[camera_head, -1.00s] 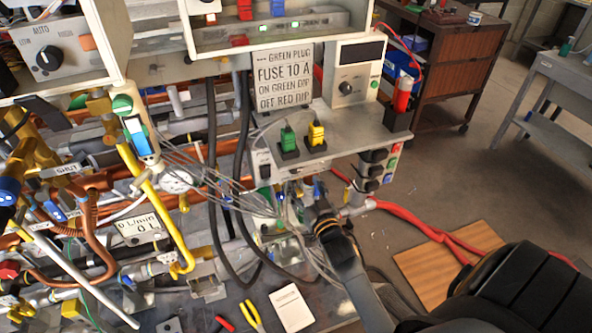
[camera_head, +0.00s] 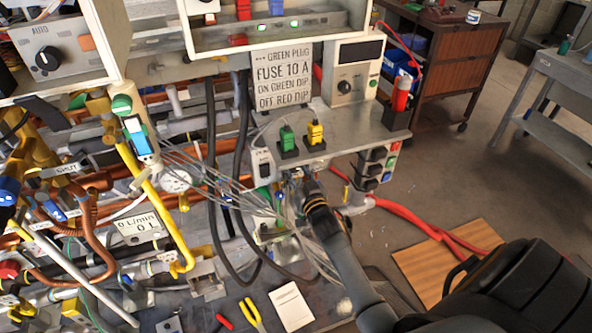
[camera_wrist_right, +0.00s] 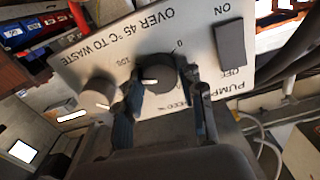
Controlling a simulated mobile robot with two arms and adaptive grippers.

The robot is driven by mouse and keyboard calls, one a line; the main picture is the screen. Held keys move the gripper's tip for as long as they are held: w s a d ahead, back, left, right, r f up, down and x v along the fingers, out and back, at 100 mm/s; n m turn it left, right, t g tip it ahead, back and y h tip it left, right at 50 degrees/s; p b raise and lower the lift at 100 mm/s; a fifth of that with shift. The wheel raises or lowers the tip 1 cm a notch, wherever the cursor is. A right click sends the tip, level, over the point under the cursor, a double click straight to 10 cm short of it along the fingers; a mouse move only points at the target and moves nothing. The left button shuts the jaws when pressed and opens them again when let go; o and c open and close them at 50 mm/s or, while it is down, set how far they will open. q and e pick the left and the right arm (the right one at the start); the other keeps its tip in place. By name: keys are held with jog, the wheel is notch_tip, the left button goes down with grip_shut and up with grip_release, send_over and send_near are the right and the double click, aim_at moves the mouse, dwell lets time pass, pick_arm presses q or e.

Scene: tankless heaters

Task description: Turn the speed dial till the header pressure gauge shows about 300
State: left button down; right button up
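In the right wrist view, a round black dial (camera_wrist_right: 158,74) with a white pointer sits on a pale panel, with a printed scale around it. I take it as the speed dial. The fingers of my right gripper (camera_wrist_right: 166,92) are open on both sides of it, the left finger close to its edge; contact is unclear. In the head view, my right gripper (camera_head: 298,186) is at the front of the control box, hiding the dial. A small round white gauge (camera_head: 175,181) is among the pipes; its reading and label are illegible. My left gripper is not in view.
Green (camera_head: 287,139) and yellow (camera_head: 315,133) plugs stand on the box top. Thin wires (camera_head: 225,185) and black hoses hang left of my gripper.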

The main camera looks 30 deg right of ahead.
dwell(0.3)
jog(key=shift+n, duration=2.9)
jog(key=o, duration=1.1)
jog(key=shift+o, duration=0.2)
jog(key=shift+s, duration=0.1)
jog(key=v, duration=1.1)
jog(key=shift+s, duration=0.4)
jog(key=shift+f, duration=0.1)
